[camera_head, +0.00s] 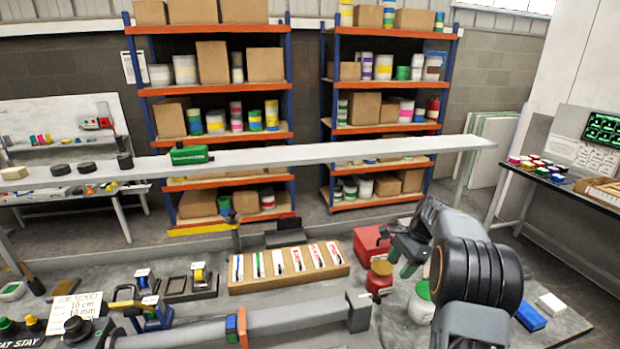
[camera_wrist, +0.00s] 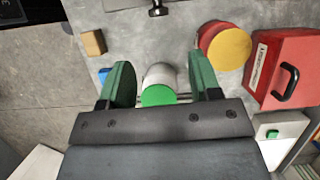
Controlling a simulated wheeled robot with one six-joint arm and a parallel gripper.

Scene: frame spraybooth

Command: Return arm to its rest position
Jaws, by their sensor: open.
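My gripper (camera_head: 405,255) is open and hangs over the right part of the bench, with my dark arm links to its right. In the wrist view its two green fingers (camera_wrist: 163,80) stand apart. A white jar with a green lid (camera_wrist: 158,93) shows in the gap between them, and neither finger visibly grips it. In the head view this jar (camera_head: 421,303) stands on the bench below the gripper, partly hidden by my arm.
A red jar (camera_head: 380,279) and a red case (camera_head: 369,245) stand left of my gripper. A wooden rack (camera_head: 290,280) is farther left. A blue block (camera_head: 530,317) and a white block (camera_head: 551,304) lie right of my arm. A long pale rail (camera_head: 330,152) crosses behind.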

